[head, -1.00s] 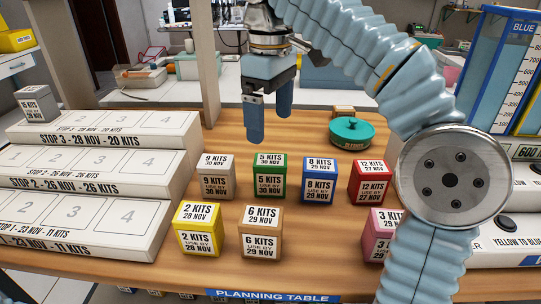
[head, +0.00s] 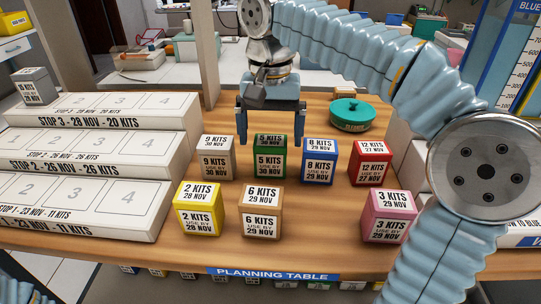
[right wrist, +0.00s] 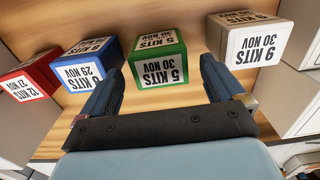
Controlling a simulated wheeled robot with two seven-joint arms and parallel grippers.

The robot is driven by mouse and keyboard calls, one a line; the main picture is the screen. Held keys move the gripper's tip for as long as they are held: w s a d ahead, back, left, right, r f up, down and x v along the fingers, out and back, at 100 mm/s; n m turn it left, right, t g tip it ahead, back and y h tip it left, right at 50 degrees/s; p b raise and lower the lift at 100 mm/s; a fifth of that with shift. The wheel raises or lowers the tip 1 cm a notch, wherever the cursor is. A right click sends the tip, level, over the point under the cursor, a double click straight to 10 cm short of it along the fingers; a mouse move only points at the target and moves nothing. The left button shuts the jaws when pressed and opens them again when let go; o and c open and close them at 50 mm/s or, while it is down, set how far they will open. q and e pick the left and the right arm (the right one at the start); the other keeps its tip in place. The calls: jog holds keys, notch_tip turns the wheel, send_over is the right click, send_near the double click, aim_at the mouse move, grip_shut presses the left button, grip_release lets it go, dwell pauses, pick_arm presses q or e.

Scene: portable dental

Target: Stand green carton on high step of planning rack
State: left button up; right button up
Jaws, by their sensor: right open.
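The green carton (head: 270,160) labelled 5 KITS, 30 NOV stands upright on the wooden table in the back row of cartons. My right gripper (head: 271,136) points down over it, open, with one finger to each side of the carton in the picture. In the right wrist view the green carton (right wrist: 159,70) shows between the two spread fingers, not gripped. The white planning rack (head: 100,146) is at the left, with three steps. Its high step (head: 70,112) reads STOP 3 - 28 NOV - 20 KITS and has numbered slots. My left gripper is not seen.
A grey carton (head: 36,86) stands at the high step's left end. Yellow, brown, pink and red cartons stand around. A teal round container (head: 351,115) is behind, right.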

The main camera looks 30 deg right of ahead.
aim_at(271, 156)
notch_tip(271, 156, down, 6)
jog(key=shift+r+b, duration=0.1)
jog(key=shift+b, duration=0.3)
jog(key=c, duration=1.2)
jog(key=shift+o, duration=0.2)
jog(key=shift+r, duration=1.55)
jog(key=s+a+r, duration=0.2)
jog(key=s+r, duration=0.1)
jog(key=s, duration=0.1)
jog(key=s+a+r, duration=0.2)
jog(key=s+r, duration=0.1)
jog(key=s, duration=0.1)
jog(key=s+a+r, duration=0.3)
jog(key=s, duration=0.1)
jog(key=shift+r, duration=0.4)
